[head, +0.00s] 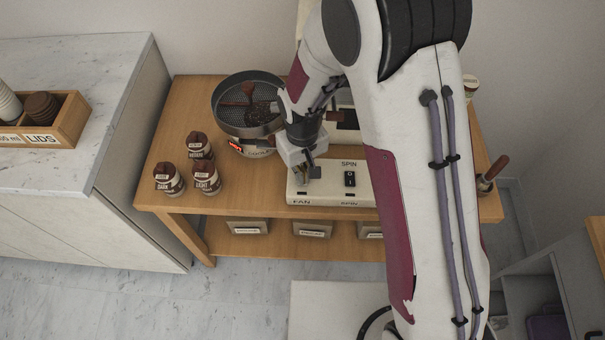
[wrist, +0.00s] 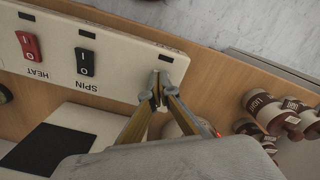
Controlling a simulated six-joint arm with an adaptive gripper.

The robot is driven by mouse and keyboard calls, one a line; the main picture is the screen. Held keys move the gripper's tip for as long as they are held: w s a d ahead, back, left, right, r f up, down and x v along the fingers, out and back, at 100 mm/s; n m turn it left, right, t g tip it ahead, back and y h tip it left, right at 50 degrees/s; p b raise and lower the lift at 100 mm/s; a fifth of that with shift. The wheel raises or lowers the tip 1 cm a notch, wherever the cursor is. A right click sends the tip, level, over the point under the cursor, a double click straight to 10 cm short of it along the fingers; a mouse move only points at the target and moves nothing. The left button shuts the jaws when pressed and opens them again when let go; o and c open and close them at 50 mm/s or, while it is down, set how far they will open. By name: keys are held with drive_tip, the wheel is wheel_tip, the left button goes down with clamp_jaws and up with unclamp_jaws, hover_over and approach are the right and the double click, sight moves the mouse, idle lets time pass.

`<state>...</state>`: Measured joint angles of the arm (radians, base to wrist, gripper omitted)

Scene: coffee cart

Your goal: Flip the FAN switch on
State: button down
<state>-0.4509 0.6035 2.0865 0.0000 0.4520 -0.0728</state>
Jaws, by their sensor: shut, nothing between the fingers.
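The cream switch panel (head: 330,196) lies on the wooden cart, with the labels FAN and SPIN showing in the head view. The panel also shows in the wrist view (wrist: 125,58), with a red HEAT rocker (wrist: 29,46) and a black SPIN rocker (wrist: 85,61). The SPIN rocker shows in the head view too (head: 350,179). My gripper (head: 305,183) is shut and empty over the panel's left end, at the FAN position. In the wrist view, the closed fingertips (wrist: 160,82) hide the FAN switch. I cannot tell whether they touch it or how it is set.
A round metal cooling sieve (head: 240,105) stands behind the panel. Several brown-lidded jars, including the LIGHT jar (head: 206,180), stand left of it. My arm covers the panel's right part in the head view. Labelled bins (head: 312,229) sit on the shelf below.

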idle(0.4)
drive_tip(key=shift+r, duration=3.45)
drive_tip(key=shift+s, duration=0.1)
drive_tip(key=shift+s+d+f, duration=0.1)
drive_tip(key=shift+s+d, duration=0.1)
drive_tip(key=shift+s, duration=0.1)
drive_tip(key=s+d+r+m+t, duration=0.2)
drive_tip(key=s+d+r, duration=0.6)
drive_tip(key=r, duration=0.4)
drive_tip(key=s+d+r+m+t, duration=0.3)
drive_tip(key=s+d+r+m, duration=0.1)
drive_tip(key=s+d+r, duration=0.4)
drive_tip(key=shift+d+r+t, duration=0.3)
drive_tip(key=shift+d+r, duration=1)
drive_tip(key=shift+r, duration=0.7)
